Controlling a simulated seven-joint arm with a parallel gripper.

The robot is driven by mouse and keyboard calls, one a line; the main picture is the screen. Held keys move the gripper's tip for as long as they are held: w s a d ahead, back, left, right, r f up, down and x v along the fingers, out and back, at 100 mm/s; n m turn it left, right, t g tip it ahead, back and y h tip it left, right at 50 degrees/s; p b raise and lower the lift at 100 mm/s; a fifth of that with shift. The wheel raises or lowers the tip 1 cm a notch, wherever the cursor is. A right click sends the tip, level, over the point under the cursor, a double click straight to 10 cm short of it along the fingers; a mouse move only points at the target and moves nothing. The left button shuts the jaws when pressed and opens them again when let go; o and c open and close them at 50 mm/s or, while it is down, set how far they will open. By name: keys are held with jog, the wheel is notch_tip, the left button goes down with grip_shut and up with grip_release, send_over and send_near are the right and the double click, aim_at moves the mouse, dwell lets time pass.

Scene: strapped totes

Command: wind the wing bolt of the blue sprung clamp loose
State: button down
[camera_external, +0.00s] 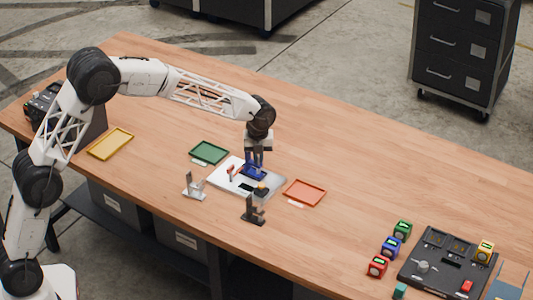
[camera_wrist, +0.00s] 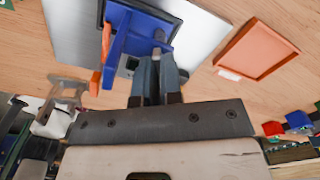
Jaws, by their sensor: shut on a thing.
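The blue sprung clamp (camera_external: 254,174) sits on a pale metal plate (camera_external: 228,180) near the middle of the bench. In the wrist view the clamp (camera_wrist: 140,22) is large at the top, with an orange lever (camera_wrist: 96,82) on its left side. My gripper (camera_external: 256,158) points down over the clamp. In the wrist view its fingers (camera_wrist: 158,66) are close together at the clamp's near edge, shut on a small grey part, the wing bolt (camera_wrist: 158,48). The fingers hide most of the bolt, so its angle cannot be told.
A green tray (camera_external: 208,152) and an orange tray (camera_external: 304,193) flank the plate. A grey bracket (camera_external: 193,189) and a black bracket (camera_external: 252,212) stand in front. A yellow tray (camera_external: 110,144) is left; a black panel (camera_external: 420,281) with coloured blocks is right. The far bench is clear.

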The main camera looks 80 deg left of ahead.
jog(key=n, duration=0.7)
jog(key=shift+n, duration=0.4)
jog(key=n, duration=0.3)
jog(key=shift+n, duration=0.3)
jog(key=n, duration=0.3)
jog(key=shift+n, duration=0.4)
jog(key=n, duration=1)
jog(key=shift+n, duration=2)
